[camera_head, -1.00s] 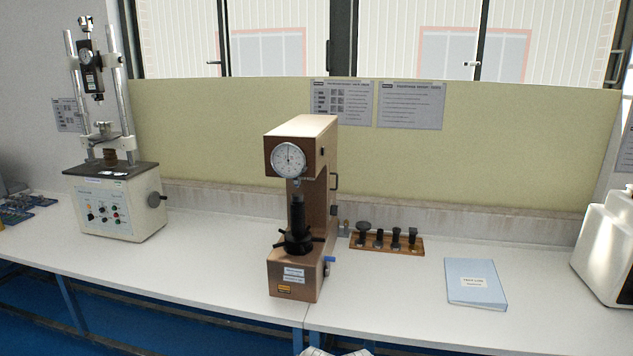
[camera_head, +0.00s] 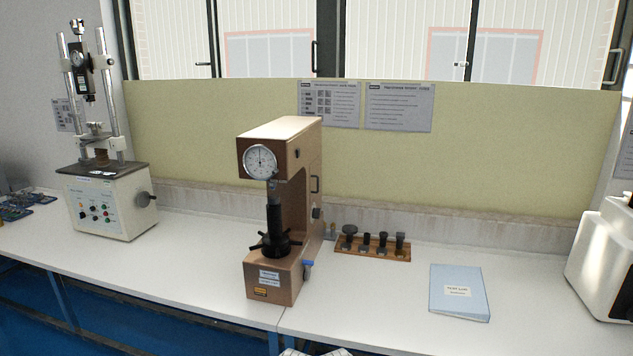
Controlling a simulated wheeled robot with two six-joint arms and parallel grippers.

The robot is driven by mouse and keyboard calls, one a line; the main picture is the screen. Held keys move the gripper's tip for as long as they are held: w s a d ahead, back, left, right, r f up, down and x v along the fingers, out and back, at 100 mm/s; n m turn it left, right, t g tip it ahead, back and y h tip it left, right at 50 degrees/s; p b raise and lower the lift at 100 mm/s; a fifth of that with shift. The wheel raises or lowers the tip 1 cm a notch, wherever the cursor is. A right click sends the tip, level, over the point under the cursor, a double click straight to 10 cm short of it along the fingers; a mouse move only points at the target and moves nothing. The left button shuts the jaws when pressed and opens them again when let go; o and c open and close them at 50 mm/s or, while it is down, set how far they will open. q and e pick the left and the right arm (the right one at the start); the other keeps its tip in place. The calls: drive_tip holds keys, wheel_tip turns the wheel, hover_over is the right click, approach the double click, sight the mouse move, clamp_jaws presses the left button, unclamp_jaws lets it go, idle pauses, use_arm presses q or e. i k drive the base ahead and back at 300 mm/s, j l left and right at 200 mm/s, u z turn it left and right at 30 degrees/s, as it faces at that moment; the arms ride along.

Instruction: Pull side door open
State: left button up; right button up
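A brown hardness tester (camera_head: 272,284) stands upright on the white bench, with a round dial at its upper front and a black screw and handwheel below it. Its right side shows the side door (camera_head: 314,165) with a small dark handle (camera_head: 315,184). The door appears flush with the body. A knob sits below the handle, and a blue-tipped lever is lower on that side.
A wooden rack (camera_head: 373,250) with several dark anvils lies just right of the tester. A blue folder (camera_head: 459,293) lies farther right, near a white machine (camera_head: 604,262). A larger test machine (camera_head: 106,205) stands at left. The bench front is clear.

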sight(314, 167)
drive_tip(key=i+l+z, duration=0.1)
drive_tip(key=i+z, duration=0.5)
drive_tip(key=i, duration=0.2)
